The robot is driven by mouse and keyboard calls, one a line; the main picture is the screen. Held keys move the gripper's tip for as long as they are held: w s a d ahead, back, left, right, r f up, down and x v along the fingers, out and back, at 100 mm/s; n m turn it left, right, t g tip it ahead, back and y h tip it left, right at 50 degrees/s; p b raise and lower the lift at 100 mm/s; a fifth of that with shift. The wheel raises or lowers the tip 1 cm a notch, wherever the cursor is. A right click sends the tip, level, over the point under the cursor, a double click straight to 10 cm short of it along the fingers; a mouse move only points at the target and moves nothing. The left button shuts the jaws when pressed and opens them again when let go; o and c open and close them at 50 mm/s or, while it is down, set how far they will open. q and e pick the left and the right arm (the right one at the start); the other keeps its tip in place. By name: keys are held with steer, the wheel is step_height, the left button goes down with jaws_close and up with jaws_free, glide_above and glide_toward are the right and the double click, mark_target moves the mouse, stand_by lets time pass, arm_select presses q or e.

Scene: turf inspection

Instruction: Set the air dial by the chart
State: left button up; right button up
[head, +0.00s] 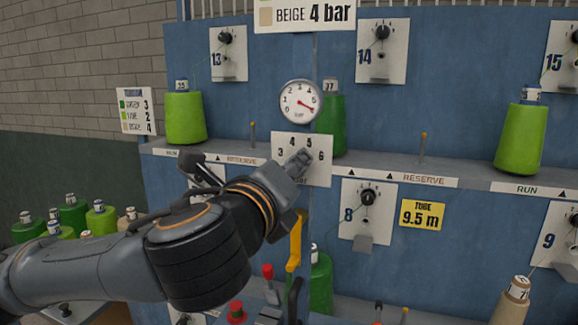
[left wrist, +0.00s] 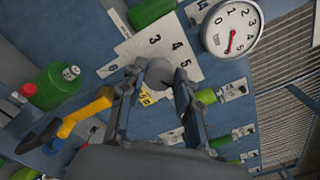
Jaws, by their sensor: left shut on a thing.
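The air dial's plate (head: 318,175) carries the numbers 3, 4, 5 and 6 and sits below a round gauge (head: 300,102). My left gripper (head: 298,163) is shut on the dial's grey knob, which it mostly hides in the head view. The knob (left wrist: 160,73) shows between the two fingers in the left wrist view. The gauge's red needle points to the lower right in the head view, near 5; the exact reading is hard to tell. The chart (head: 305,14) at the top reads "BEIGE 4 bar" and its upper part is cut off. My right gripper is not in view.
A small colour list (head: 136,110) hangs at the left. A yellow lever (head: 294,242) is just below my gripper. A yellow sign (head: 423,214) reads "TUBE 9.5 m".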

arm_select(q)
steer(key=shift+f+m, duration=0.1)
steer(key=shift+m, duration=0.6)
steer(key=o, duration=1.1)
steer(key=shift+o, duration=0.2)
steer(key=v, duration=0.7)
steer(key=shift+s, duration=0.2)
